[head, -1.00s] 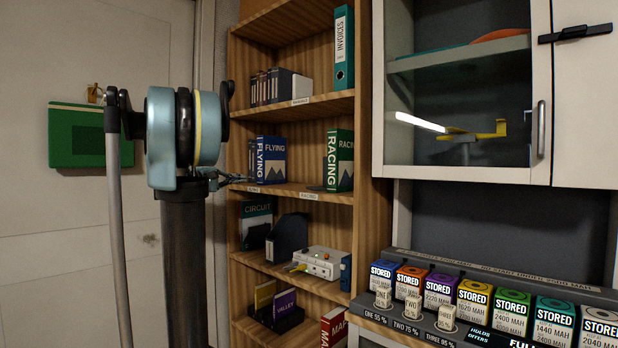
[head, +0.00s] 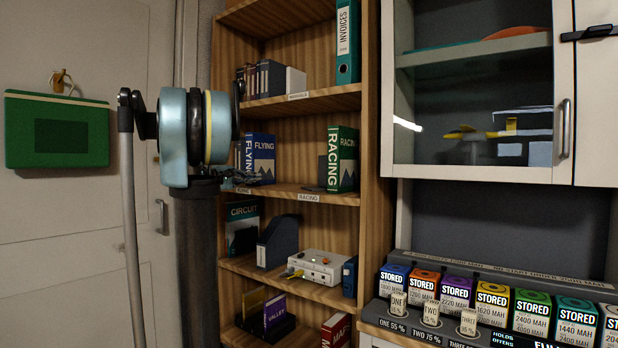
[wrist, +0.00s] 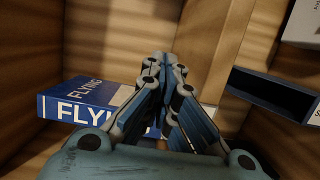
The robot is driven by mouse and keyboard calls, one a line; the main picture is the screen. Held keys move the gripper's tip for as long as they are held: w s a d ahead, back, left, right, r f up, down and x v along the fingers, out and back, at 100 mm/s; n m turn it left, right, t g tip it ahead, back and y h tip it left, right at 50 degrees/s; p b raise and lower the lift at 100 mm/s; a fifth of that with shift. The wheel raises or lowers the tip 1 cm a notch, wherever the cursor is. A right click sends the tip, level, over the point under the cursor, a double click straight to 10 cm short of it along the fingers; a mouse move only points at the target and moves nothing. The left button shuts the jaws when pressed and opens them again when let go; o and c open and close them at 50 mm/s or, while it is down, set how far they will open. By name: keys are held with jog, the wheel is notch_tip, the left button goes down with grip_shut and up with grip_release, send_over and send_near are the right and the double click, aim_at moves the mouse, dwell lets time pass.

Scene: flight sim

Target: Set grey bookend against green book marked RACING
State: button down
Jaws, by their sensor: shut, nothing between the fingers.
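The green book marked RACING (head: 343,160) stands upright on the middle shelf in the head view. A dark grey plate, which looks like the grey bookend (head: 322,171), stands just left of it with a low foot on the shelf. I cannot tell whether plate and book touch. My gripper (head: 247,180) is at the left of that shelf, by the blue FLYING book (head: 261,158), partly hidden by my arm. In the wrist view my gripper (wrist: 168,62) is shut and empty, with the FLYING book (wrist: 85,105) behind and left of it.
The wooden bookcase (head: 370,120) has close side walls and shelves above and below. A magazine file (head: 279,243) and a white box (head: 315,266) stand on the shelf below. A glass-door cabinet (head: 480,100) and a counter with several STORED packs (head: 455,290) are at the right.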

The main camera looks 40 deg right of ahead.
aim_at(321, 174)
jog(key=s+d+g, duration=0.1)
jog(key=d, duration=0.2)
jog(key=s+d+m+g, duration=0.1)
jog(key=d, duration=0.3)
jog(key=s+d+r+m+g, duration=0.1)
jog(key=d, duration=0.2)
jog(key=shift+s+d, duration=0.25)
jog(key=shift+d, duration=0.05)
jog(key=d, duration=0.3)
jog(key=s+d, duration=0.1)
jog(key=d, duration=0.5)
jog(key=shift+s+d, duration=0.15)
jog(key=shift+d, duration=0.25)
jog(key=shift+s+d, duration=0.15)
jog(key=shift+s, duration=0.4)
jog(key=shift+s+d, duration=0.15)
jog(key=shift+s, duration=0.4)
jog(key=shift+s+d, duration=0.15)
jog(key=shift+s, duration=0.75)
jog(key=s, duration=0.6)
jog(key=shift+d, duration=0.35)
jog(key=shift+w, duration=0.1)
